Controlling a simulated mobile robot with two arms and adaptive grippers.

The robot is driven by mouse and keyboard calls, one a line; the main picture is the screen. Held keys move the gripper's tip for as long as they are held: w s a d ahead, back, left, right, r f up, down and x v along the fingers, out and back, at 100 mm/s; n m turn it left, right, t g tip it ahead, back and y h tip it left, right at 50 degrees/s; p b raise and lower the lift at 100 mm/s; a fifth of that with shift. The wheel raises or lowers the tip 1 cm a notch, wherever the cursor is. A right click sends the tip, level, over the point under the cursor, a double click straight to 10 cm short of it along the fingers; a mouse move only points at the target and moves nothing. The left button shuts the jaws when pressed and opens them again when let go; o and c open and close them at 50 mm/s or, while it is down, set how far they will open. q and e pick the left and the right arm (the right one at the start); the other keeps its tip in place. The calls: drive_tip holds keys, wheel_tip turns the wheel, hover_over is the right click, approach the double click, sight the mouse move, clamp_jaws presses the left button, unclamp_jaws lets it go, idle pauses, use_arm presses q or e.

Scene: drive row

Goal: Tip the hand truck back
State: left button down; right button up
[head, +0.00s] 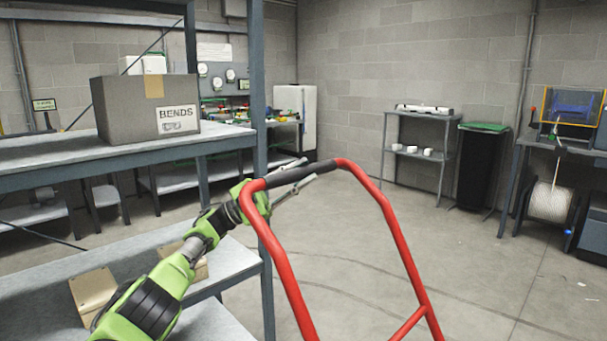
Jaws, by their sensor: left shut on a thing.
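The hand truck's red tubular frame (400,245) rises from the bottom of the head view, with a black grip (318,169) along its top bar. Its lower part, wheels and toe plate are out of view, so I cannot tell whether it stands upright or leans. My left gripper (296,176) is at the left part of the top bar, its grey fingers shut around the black grip. My right gripper is not in view.
A shelving rack (258,120) with a grey box marked BENDS (146,107) stands close on the left, beside my left arm. Small tan boxes (93,292) lie on its lower shelf. A grey shelf (420,150) and dark bin (480,168) stand at the back wall. The floor ahead is clear.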

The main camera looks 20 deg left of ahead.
use_arm(q)
drive_tip(key=shift+w+a+f+n+t+y, duration=0.15)
drive_tip(key=shift+a+f+n+t+y, duration=0.15)
drive_tip(key=shift+a, duration=0.3)
drive_tip(key=c, duration=1.8)
unclamp_jaws()
drive_tip(key=shift+a, duration=0.2)
drive_tip(key=shift+w+a+f, duration=0.1)
drive_tip(key=shift+a+f, duration=0.15)
drive_tip(key=shift+a, duration=0.1)
drive_tip(key=shift+d+r, duration=0.15)
drive_tip(key=shift+d, duration=0.2)
drive_tip(key=v, duration=0.8)
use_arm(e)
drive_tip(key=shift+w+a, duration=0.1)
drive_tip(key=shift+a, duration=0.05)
use_arm(q)
drive_tip(key=shift+w, duration=0.1)
